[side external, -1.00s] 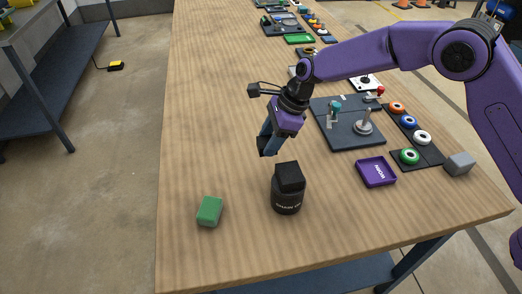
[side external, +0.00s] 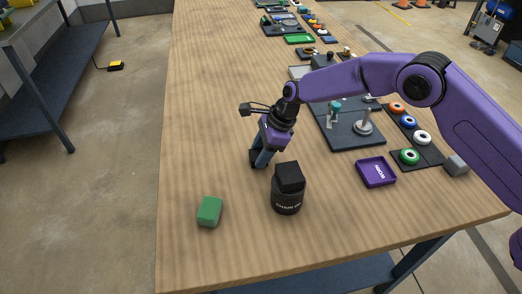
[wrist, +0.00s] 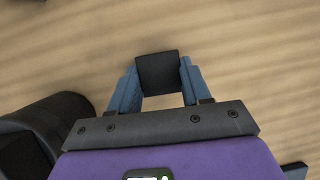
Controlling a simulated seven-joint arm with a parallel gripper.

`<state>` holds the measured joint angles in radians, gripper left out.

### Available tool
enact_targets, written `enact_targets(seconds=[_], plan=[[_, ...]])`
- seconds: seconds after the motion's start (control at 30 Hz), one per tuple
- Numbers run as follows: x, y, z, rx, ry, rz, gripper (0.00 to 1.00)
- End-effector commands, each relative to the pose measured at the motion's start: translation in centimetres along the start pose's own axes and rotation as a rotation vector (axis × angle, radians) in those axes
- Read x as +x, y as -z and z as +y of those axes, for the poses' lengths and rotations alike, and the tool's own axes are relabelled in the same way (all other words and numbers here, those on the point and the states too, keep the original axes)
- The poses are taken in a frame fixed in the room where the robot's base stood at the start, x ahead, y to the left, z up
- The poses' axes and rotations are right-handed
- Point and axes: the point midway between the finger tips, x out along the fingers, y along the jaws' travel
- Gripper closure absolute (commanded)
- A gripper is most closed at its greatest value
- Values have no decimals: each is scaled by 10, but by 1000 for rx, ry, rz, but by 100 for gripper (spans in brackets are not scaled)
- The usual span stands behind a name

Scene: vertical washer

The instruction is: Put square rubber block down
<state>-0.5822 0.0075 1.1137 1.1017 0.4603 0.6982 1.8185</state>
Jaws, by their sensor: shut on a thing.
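The square rubber block (wrist: 158,70) is black and sits between the two blue fingers of my gripper (wrist: 158,88) in the wrist view. My gripper is shut on it, with the block at the fingertips. In the side view my gripper (side external: 260,157) points down just behind and left of the black can, and the block shows as a small dark shape (side external: 254,158) low over the wooden table. I cannot tell whether the block touches the table.
A black labelled can (side external: 287,202) with a black block (side external: 289,177) on top stands close to my gripper. A green block (side external: 209,211) lies to the left. A purple tray (side external: 375,172) and a dark fixture board (side external: 350,130) are to the right.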

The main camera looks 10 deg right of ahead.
Motion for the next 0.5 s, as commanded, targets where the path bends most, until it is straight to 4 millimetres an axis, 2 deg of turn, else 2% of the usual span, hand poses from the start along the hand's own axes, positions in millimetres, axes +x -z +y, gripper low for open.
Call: enact_targets(seconds=[0.07,0.1,0.17,0.2,0.5], plan=[[2,1,0,0,0,0,93],[2,1,0,0,0,0,49],[2,1,0,0,0,0,30],[2,1,0,0,0,0,26],[1,0,0,0,0,0,26]])
